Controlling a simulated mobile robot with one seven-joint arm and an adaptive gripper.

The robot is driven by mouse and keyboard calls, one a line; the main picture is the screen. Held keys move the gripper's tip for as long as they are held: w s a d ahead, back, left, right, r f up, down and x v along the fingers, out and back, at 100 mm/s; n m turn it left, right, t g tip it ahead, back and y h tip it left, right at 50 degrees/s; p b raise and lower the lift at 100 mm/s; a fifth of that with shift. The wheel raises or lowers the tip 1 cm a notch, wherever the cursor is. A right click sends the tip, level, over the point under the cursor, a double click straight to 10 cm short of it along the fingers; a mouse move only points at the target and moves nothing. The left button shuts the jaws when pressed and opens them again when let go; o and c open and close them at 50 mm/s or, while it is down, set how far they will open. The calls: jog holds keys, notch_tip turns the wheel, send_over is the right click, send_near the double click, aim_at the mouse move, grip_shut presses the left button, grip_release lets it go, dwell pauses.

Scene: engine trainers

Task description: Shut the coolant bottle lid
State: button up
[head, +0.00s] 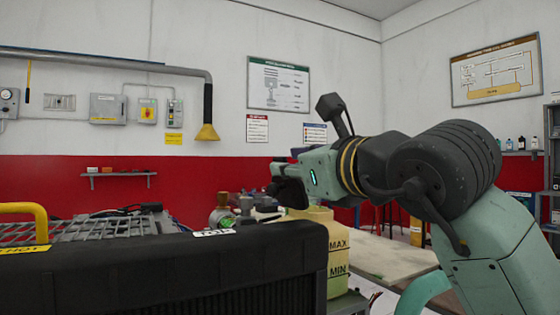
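The coolant bottle (312,228) is a pale yellow, translucent container with MAX and MIN marks on its right side. It stands upright just behind the right end of a black radiator-like block, which hides its lower left part. My gripper (284,190) is dark and sits above the top of the bottle, pointing left. I cannot see the lid; the gripper and wrist cover the area over the bottle's top. The fingers are small and seen from the side, so I cannot tell whether they are open or touch anything.
The black block (160,270) fills the lower left, with a yellow handle (30,212) on its left. Metal fittings (222,213) stand just left of the bottle. A grey grille (90,228) lies behind the block. A pale tabletop (385,258) right of the bottle looks mostly clear.

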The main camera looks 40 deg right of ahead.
jog(key=shift+x, duration=2.05)
jog(key=shift+c, duration=0.3)
grip_shut()
